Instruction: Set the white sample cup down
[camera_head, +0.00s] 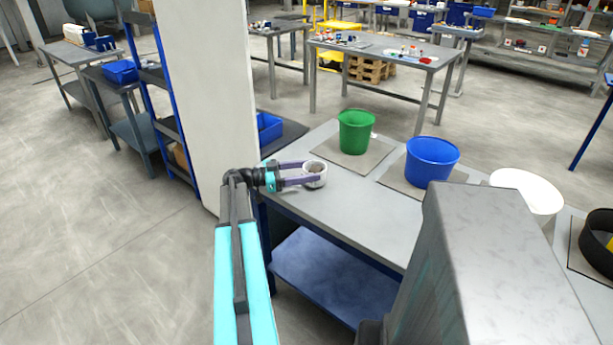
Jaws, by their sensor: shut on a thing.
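The white sample cup (316,183) is at the left end of the grey worktable (340,212). It looks upright, with a darker inside. My gripper (310,174) reaches in from the left with its purple fingers shut around the cup. I cannot tell whether the cup's base touches the tabletop or hangs just above it.
A green bucket (355,132) and a blue bucket (431,161) stand on square mats behind and right of the cup. A white bowl (527,190) and a black round container (598,243) are farther right. A white pillar (208,100) rises left of the table. Bare tabletop surrounds the cup.

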